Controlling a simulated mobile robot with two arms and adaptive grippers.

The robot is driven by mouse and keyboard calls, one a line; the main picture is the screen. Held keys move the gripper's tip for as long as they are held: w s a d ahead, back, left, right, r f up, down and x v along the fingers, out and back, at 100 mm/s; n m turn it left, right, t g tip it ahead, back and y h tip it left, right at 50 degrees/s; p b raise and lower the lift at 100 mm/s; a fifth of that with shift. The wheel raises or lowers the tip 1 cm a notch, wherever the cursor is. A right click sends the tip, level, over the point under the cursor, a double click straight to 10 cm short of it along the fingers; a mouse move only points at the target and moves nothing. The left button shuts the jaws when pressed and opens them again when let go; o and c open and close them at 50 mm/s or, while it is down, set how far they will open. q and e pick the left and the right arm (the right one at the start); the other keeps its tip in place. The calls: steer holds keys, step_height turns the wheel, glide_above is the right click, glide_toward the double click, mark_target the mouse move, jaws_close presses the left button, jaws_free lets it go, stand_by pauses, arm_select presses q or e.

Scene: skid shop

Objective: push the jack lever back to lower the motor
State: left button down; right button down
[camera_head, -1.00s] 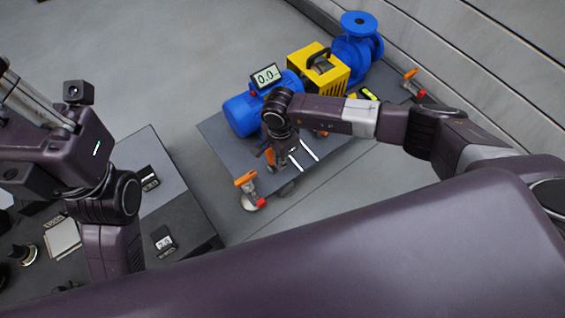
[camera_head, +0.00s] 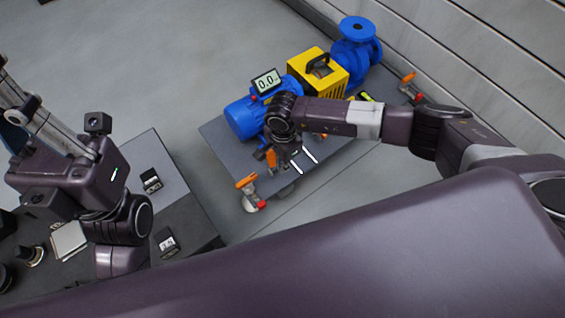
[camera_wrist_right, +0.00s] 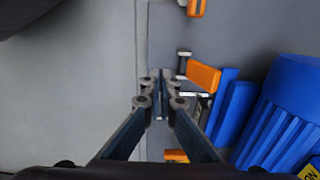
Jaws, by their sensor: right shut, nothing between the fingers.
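The blue motor (camera_head: 243,117) sits on the dark base plate (camera_head: 218,137), with a display reading 0.0 above it. An orange lever (camera_head: 271,157) shows beside the motor's near end, close to my right gripper (camera_head: 290,163). In the right wrist view, the closed fingertips (camera_wrist_right: 161,82) are just left of an orange handle (camera_wrist_right: 203,77), with the blue motor (camera_wrist_right: 290,115) to the right. Contact with the handle cannot be told. Which orange part is the jack lever is unclear.
A yellow unit (camera_head: 318,78) and a blue pump (camera_head: 357,50) stand behind the motor. An orange-handled clamp (camera_head: 246,182) is at the plate's near corner, another (camera_head: 408,80) at the far right. A dark bench (camera_head: 185,215) with small items is at left.

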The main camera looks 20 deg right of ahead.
steer(key=shift+r+p, duration=1.7)
steer(key=shift+r, duration=0.85)
